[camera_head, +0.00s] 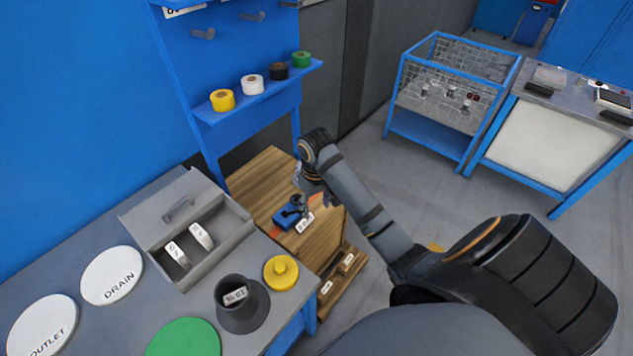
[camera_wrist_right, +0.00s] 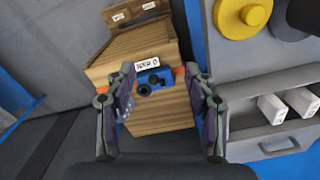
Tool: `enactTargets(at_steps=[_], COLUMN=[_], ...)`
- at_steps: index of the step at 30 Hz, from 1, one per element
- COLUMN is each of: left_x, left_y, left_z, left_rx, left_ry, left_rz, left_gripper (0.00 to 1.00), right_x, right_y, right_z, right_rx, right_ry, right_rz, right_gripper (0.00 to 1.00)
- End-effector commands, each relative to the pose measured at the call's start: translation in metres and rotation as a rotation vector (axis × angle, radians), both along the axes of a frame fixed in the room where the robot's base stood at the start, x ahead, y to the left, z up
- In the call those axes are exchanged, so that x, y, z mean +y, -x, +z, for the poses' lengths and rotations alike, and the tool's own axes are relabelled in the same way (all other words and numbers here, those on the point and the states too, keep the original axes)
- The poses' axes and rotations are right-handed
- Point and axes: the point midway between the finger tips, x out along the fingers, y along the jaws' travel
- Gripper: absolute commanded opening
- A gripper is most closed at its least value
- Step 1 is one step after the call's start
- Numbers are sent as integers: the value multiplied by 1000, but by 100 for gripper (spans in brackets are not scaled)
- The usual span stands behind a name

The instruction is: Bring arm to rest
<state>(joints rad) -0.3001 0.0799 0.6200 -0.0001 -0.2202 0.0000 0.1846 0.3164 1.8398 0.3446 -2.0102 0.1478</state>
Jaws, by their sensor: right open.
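My right arm reaches away from me over the floor beside the grey bench. Its gripper (camera_head: 304,190) is above a wooden crate, near a blue item (camera_head: 287,217) with a black round part and a white label on top. In the right wrist view my gripper (camera_wrist_right: 160,85) is open, with the blue item (camera_wrist_right: 154,82) seen beyond and between the fingers. Nothing shows gripped. A dark grey flanged shell (camera_head: 241,318) stands on the bench with a white label at its mouth. My left gripper is not in view.
The wooden crate (camera_head: 261,174) stands against the bench end. A yellow knobbed lid (camera_head: 281,272), an open grey box (camera_head: 234,233) with white pieces, and round plates marked DRAIN (camera_head: 112,275) and OUTLET (camera_head: 42,326) are on the bench. A blue-framed mesh cart (camera_head: 429,135) stands beyond open floor.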

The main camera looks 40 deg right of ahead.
Motion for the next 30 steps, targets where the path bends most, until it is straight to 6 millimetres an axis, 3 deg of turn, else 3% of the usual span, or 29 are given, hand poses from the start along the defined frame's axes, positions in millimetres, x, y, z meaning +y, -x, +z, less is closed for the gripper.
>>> enactTargets(at_steps=[10,13,14,16,20,24,27,30], left_x=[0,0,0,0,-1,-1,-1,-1], left_y=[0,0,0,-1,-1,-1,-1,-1], left_z=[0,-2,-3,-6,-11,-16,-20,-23], left_rx=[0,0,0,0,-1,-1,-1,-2], left_ry=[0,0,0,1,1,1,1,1], left_rz=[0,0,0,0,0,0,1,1], left_gripper=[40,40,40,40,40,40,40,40], right_x=[0,-1,-2,-5,-13,-18,-16,-10], right_y=[0,-1,-2,0,26,88,150,219], right_z=[-1,-25,-39,-87,-200,-310,-375,-423], right_rx=[0,1,0,-5,-23,-43,-52,-64], right_ry=[0,-7,-10,-13,3,40,65,80], right_rz=[-2,-14,-21,-44,-76,-73,-46,-8], right_gripper=[54,54,54,54,54,54,54,54])
